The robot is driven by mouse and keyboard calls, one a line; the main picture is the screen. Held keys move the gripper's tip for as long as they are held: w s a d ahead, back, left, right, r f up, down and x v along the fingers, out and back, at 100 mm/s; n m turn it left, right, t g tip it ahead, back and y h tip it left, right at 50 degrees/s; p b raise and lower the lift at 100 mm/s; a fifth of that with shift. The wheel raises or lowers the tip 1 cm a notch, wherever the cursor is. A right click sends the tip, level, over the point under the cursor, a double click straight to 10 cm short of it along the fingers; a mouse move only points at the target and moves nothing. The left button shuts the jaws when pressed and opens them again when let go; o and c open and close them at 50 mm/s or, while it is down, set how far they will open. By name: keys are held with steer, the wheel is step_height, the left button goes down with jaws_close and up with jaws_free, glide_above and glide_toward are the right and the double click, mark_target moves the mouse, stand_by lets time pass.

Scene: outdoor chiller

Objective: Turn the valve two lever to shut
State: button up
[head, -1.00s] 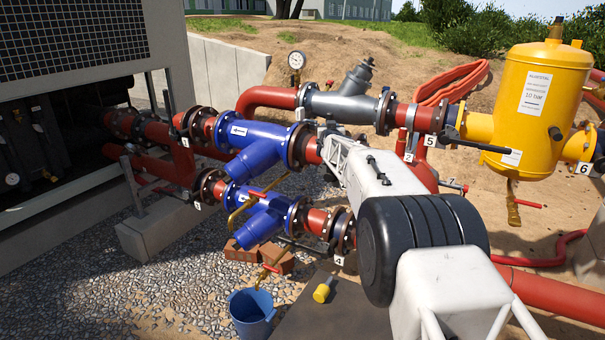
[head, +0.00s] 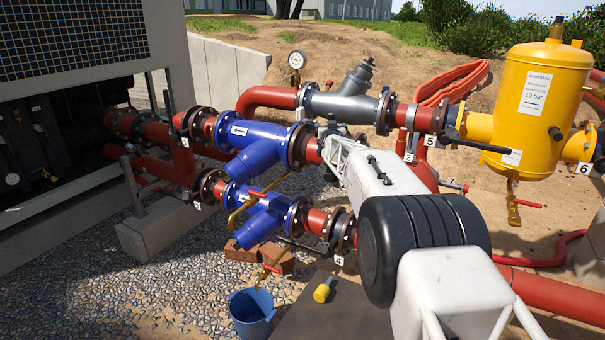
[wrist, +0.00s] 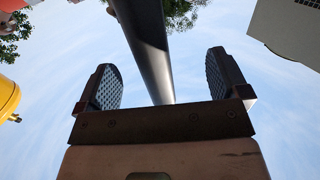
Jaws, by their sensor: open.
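Tag 2 (head: 408,157) shows in the head view just right of my white arm, below the red pipe. My arm covers much of the pipework beside this tag, and I cannot make out a valve two lever there. In the wrist view my gripper (wrist: 161,64) is open, with one dark ribbed finger on each side. A long dark bar (wrist: 143,38), which looks like a lever, runs down between the fingers, with a gap on both sides. I cannot tell from this view which valve it belongs to. In the head view my gripper is mostly hidden by my arm.
The blue strainers (head: 252,138) and red pipes lie left of my arm. Tag 5 (head: 430,141) and a black lever (head: 480,146) are to the right, near the yellow tank (head: 541,105). A blue bucket (head: 252,313) stands on the gravel. Open sand lies behind.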

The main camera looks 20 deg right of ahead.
steer(key=v, duration=0.7)
stand_by(0.4)
steer(key=shift+s+a, duration=0.1)
steer(key=shift+s, duration=0.1)
steer(key=v, duration=0.7)
steer(key=shift+s, duration=0.15)
stand_by(0.7)
stand_by(0.4)
